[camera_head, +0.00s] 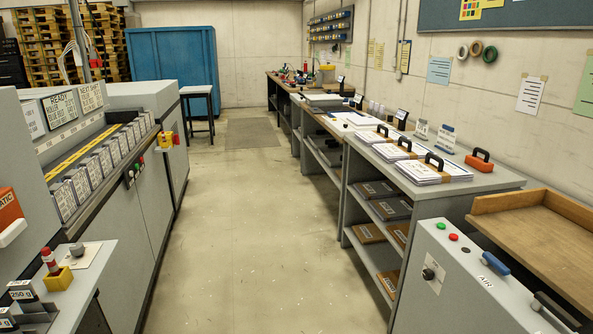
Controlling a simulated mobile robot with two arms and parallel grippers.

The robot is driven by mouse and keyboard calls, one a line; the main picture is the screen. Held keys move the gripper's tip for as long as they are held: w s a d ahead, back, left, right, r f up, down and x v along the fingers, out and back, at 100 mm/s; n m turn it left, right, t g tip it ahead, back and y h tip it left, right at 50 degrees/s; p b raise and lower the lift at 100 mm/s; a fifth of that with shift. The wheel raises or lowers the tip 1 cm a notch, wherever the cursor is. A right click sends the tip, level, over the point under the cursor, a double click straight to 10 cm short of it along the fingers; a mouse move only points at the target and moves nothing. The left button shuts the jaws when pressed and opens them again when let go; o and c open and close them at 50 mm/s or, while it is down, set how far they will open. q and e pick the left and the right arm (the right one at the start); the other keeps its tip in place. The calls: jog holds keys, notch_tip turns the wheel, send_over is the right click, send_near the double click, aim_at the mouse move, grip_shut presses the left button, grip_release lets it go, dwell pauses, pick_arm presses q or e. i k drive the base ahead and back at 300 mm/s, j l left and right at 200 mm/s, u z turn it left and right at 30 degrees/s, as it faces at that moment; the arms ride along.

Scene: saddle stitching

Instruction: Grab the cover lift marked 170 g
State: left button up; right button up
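Several white paper lifts, each with a brown band and a black handle, lie in a row on the grey bench at right. The nearest lift (458,173) is the largest in view; a second lift (390,153) and a third lift (369,137) lie behind it. Neither of my grippers is in view.
The grey bench (497,182) has shelves of brown packs below. A grey cabinet marked AIR (460,290) and a wooden-topped table (545,240) stand at front right. A long grey machine (150,205) lines the left, with a 250 g tag (21,294) nearby. The aisle floor (245,230) is clear.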

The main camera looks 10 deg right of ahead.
aim_at(368, 138)
jog(key=i+z, duration=0.25)
jog(key=i, duration=0.4)
jog(key=i+z, duration=0.25)
jog(key=i, duration=0.4)
jog(key=i+j+z, duration=0.25)
jog(key=i, duration=0.35)
jog(key=i+j+z, duration=0.1)
jog(key=i+z, duration=0.2)
jog(key=i, duration=0.15)
jog(key=i+j+z, duration=0.3)
jog(key=i, duration=0.15)
jog(key=i+j, duration=0.2)
